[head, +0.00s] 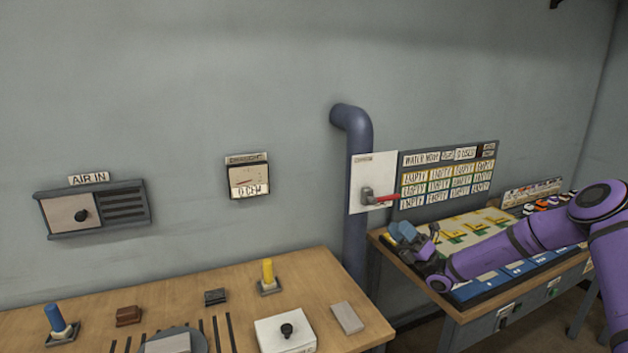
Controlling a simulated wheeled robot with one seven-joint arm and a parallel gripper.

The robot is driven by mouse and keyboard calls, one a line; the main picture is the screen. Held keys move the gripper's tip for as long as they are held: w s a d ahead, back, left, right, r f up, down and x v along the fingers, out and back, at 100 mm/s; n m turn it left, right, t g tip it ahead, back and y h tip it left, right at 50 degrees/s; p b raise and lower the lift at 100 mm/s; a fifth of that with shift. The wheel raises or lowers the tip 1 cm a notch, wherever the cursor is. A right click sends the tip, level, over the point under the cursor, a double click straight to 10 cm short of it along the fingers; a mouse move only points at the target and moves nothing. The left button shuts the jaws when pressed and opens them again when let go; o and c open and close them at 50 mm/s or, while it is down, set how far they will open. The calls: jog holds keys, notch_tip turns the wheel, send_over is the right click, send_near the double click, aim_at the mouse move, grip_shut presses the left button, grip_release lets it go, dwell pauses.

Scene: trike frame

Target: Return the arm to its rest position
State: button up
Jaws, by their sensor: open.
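My purple arm (520,245) reaches in from the right edge of the head view. It extends leftward over the right-hand bench. My gripper (405,235) is at the arm's left end, near the bench's left edge and below the red-handled valve. It looks small and dark with bluish parts, and the jaws are open. I see nothing held between them. I cannot tell exactly how far it is above the bench surface.
The right-hand bench (462,314) carries yellow-marked panels. A red valve handle (385,198) sticks out from a white plate beside a purple pipe (356,240). A wooden table (225,275) at front left holds blocks and a white box (286,334).

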jog(key=s+a+r+n+g+h, duration=0.45)
jog(key=s+n+g+h, duration=0.25)
jog(key=s+n, duration=0.25)
jog(key=s+a+r+n+g+h, duration=0.4)
jog(key=s+r+n+g+h, duration=0.25)
jog(key=s+n, duration=0.3)
jog(key=s+d+r+n+t+h, duration=0.3)
jog(key=s+d+r+n+h, duration=0.1)
jog(key=s, duration=0.4)
jog(key=s+d+r+n+t+h, duration=0.3)
jog(key=s+d, duration=0.3)
jog(key=s, duration=0.3)
jog(key=s+d+r+n+t+h, duration=0.4)
jog(key=s+d+n+h, duration=0.1)
jog(key=s, duration=0.3)
jog(key=shift+s+d+r, duration=0.15)
jog(key=shift+r, duration=0.2)
